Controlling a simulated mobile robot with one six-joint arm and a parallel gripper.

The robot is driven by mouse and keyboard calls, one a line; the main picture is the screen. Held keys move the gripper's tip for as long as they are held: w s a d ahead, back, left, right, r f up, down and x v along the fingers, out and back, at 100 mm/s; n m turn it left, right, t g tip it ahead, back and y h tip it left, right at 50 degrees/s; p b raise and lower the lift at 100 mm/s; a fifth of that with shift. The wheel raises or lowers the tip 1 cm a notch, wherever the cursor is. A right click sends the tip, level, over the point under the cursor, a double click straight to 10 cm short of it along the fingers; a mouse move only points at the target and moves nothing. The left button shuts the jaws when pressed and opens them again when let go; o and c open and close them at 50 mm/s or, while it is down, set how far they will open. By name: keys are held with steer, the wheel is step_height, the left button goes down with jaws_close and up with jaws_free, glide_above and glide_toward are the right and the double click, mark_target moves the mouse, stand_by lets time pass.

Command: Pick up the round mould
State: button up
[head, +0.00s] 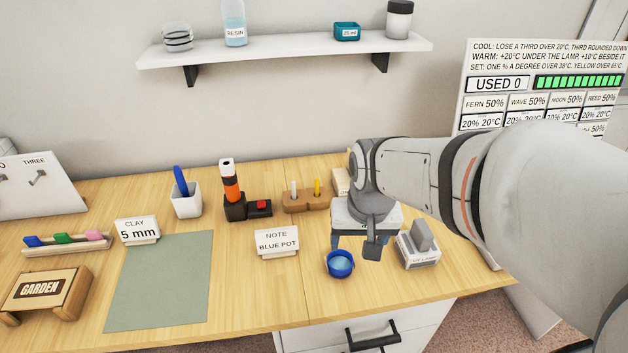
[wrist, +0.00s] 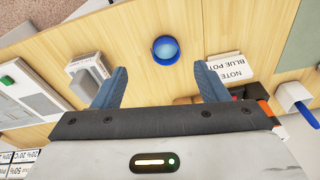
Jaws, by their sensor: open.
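A small round blue dish with a pale blue inside (head: 340,264) stands on the wooden table near its front edge; it looks like the round mould. It also shows in the wrist view (wrist: 165,50), upright and apart from other things. My gripper (head: 359,244) is above the table, just behind and to the right of the dish in the head view. In the wrist view my gripper (wrist: 161,72) is open and empty, its blue fingers wide apart. The dish appears beyond the fingertips, roughly centred between them, and I see no contact.
A small lamp-like device (head: 418,249) stands right of my gripper. A note card reading BLUE POT (head: 277,242) stands to the left, and a wooden holder with pens (head: 306,201) behind. A green mat (head: 160,280) lies further left. The table around the dish is clear.

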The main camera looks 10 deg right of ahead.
steer(key=o, duration=0.3)
steer(key=w+f+m, duration=0.1)
steer(key=w, duration=0.1)
steer(key=w+f+m+p, duration=0.1)
steer(key=w+f, duration=0.1)
steer(key=w+f+m+g, duration=0.1)
steer(key=w+f, duration=0.1)
steer(key=shift+w+d+p, duration=0.2)
steer(key=shift+w+p, duration=0.1)
steer(key=shift+p, duration=0.1)
steer(key=m+g+p, duration=0.1)
steer(key=m, duration=0.2)
glide_above(340, 260)
steer(key=f, duration=0.6)
steer(key=shift+w+d+f, duration=0.15)
steer(key=shift+w+d, duration=0.2)
steer(key=shift+d, duration=0.05)
steer(key=shift+w+f, duration=0.1)
steer(key=shift+f, duration=0.2)
steer(key=f, duration=0.2)
steer(key=f+p, duration=0.1)
steer(key=f, duration=0.1)
steer(key=s+f, duration=0.1)
steer(key=f, duration=0.1)
steer(key=shift+a+f, duration=0.3)
steer(key=shift+a, duration=0.1)
steer(key=shift+w+f, duration=0.1)
steer(key=shift+f, duration=0.6)
steer(key=c, duration=1.1)
steer(key=shift+o, duration=0.2)
